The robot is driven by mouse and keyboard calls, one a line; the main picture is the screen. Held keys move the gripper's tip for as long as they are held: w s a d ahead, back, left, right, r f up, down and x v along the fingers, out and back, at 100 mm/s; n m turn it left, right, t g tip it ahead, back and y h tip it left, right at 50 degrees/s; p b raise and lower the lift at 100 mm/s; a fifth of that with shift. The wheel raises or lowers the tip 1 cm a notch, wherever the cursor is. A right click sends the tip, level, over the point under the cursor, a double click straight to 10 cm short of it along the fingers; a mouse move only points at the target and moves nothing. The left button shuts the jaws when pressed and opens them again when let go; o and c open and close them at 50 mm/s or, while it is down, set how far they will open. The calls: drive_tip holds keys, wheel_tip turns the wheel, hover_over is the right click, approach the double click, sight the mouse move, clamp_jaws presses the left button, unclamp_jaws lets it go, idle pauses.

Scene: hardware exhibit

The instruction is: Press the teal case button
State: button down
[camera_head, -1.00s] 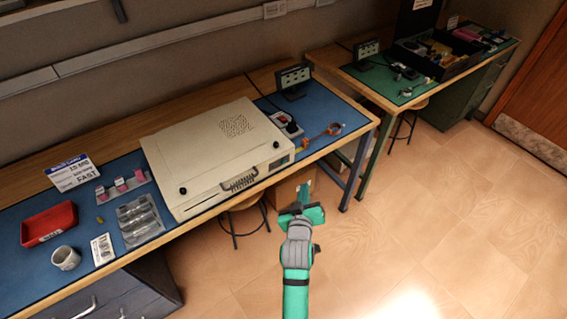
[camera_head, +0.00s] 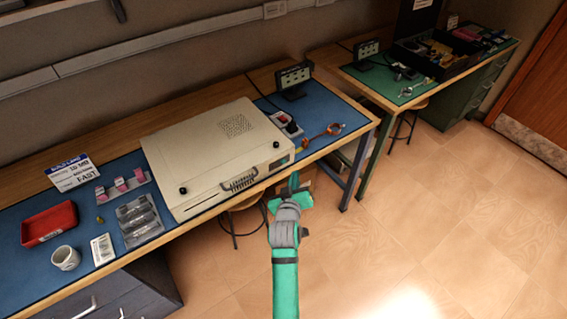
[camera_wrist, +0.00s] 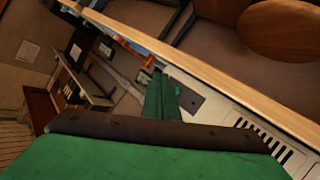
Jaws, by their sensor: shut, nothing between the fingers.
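The beige case (camera_head: 205,157) lies flat on the blue mat, with a dark handle (camera_head: 239,181) on its front side. A small dark panel (camera_head: 279,163) sits at the right end of that front. I cannot make out a teal button on it. My gripper (camera_head: 293,181) is teal and shut with nothing in it, in front of the bench edge and just below and right of the panel. In the wrist view my gripper (camera_wrist: 163,97) points toward the case front (camera_wrist: 227,112), which has dark slots; its finger covers part of the dark panel (camera_wrist: 190,99).
The wooden bench edge (camera_head: 330,147) runs close by my gripper. A small monitor (camera_head: 293,79) and a red-switched box (camera_head: 287,123) stand right of the case. A stool (camera_head: 240,215) is under the bench. The floor to the right is free.

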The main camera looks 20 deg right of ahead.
drive_tip(key=shift+w+a, duration=0.3)
drive_tip(key=shift+w, duration=0.5)
drive_tip(key=shift+w+a, duration=0.25)
drive_tip(key=shift+w, duration=0.55)
idle(0.9)
drive_tip(key=shift+w+a, duration=0.15)
drive_tip(key=shift+w, duration=0.25)
drive_tip(key=shift+w+a, duration=0.15)
drive_tip(key=shift+w, duration=0.3)
idle(0.7)
drive_tip(key=shift+s, duration=0.2)
drive_tip(key=shift+s+d, duration=0.3)
drive_tip(key=shift+s, duration=0.35)
drive_tip(key=shift+s, duration=0.1)
drive_tip(key=shift+s+d, duration=0.3)
drive_tip(key=shift+s, duration=0.45)
drive_tip(key=shift+s+d, duration=0.25)
drive_tip(key=shift+s, duration=0.5)
drive_tip(key=shift+s+d, duration=0.3)
drive_tip(key=shift+s, duration=0.45)
drive_tip(key=shift+f, duration=0.1)
